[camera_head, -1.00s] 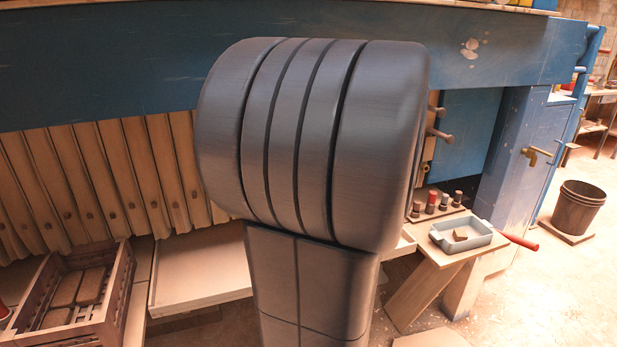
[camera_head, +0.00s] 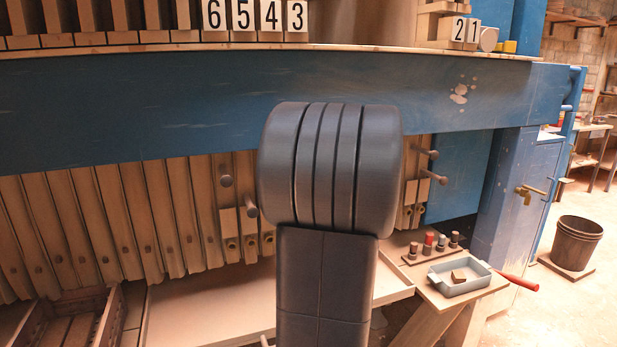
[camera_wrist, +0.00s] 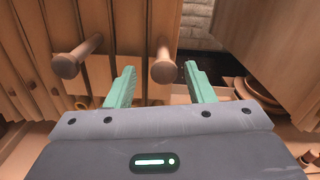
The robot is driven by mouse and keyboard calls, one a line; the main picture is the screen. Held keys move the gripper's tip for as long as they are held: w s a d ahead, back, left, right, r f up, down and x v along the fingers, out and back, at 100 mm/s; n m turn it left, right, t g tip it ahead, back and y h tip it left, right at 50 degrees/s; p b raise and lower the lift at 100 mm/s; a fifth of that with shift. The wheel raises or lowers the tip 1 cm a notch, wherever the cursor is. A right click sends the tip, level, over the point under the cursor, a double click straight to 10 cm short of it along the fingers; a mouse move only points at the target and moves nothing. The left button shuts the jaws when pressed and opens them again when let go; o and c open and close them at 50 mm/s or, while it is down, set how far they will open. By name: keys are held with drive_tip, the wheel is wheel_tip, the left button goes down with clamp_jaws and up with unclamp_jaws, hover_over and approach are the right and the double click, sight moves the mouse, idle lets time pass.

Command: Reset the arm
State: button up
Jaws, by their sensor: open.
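My gripper (camera_wrist: 158,88) shows in the wrist view with its two green fingers apart and nothing between them. Beyond the fingers are wooden plates with two round pegs, a left peg (camera_wrist: 70,66) and a right peg (camera_wrist: 163,70). From this view I cannot tell whether a finger touches a peg. In the head view my dark arm stands upright in the middle and hides part of the press; the gripper itself is hidden there.
The blue press beam (camera_head: 180,100) spans the head view above a row of wooden plates (camera_head: 90,220). A wooden crate (camera_head: 108,318) is at lower left. A blue-grey tray (camera_head: 462,288) holding a brown block is at right. A bucket (camera_head: 572,243) stands on the far-right floor.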

drive_tip(key=shift+x, duration=2.3)
